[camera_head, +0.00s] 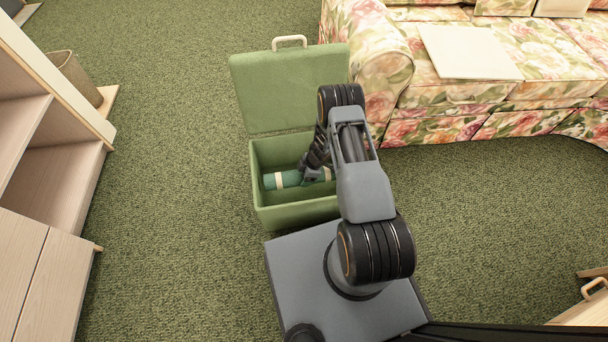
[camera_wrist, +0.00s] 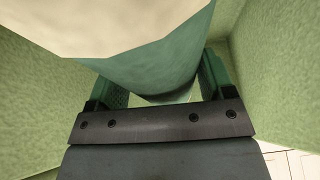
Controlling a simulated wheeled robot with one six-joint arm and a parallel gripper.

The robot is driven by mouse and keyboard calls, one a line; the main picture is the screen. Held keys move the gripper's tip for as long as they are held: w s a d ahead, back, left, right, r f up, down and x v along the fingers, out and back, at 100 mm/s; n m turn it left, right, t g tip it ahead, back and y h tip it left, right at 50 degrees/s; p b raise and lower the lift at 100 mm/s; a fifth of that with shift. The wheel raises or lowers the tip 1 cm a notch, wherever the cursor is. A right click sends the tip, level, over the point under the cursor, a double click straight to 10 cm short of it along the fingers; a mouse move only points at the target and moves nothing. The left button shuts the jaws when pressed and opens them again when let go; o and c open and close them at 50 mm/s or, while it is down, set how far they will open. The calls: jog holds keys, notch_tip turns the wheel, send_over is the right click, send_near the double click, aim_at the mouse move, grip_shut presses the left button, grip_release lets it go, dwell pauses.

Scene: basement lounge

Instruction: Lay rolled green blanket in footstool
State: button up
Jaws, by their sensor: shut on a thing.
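The green footstool (camera_head: 262,215) stands open on the carpet, its lid (camera_head: 290,90) tipped up at the back with a pale handle on the top edge. The rolled green blanket (camera_head: 271,181), with cream bands, lies lengthwise inside the box, below the rim. My gripper (camera_head: 316,172) reaches down into the box and is shut on the blanket near its middle. The wrist view shows the blanket (camera_wrist: 165,68) between the two fingers, with green box walls around. Whether it touches the box floor is unclear. My arm hides part of the box's right side.
A light wooden shelf unit (camera_head: 60,160) with a woven basket (camera_head: 75,78) stands at the left. Carpet is clear between shelf and footstool.

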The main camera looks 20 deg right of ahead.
jog(key=o, duration=1.1)
jog(key=shift+c, duration=0.2)
jog(key=p+v, duration=0.5)
jog(key=v, duration=0.8)
jog(key=shift+r+p, duration=0.35)
jog(key=shift+r, duration=0.05)
jog(key=shift+s, duration=0.1)
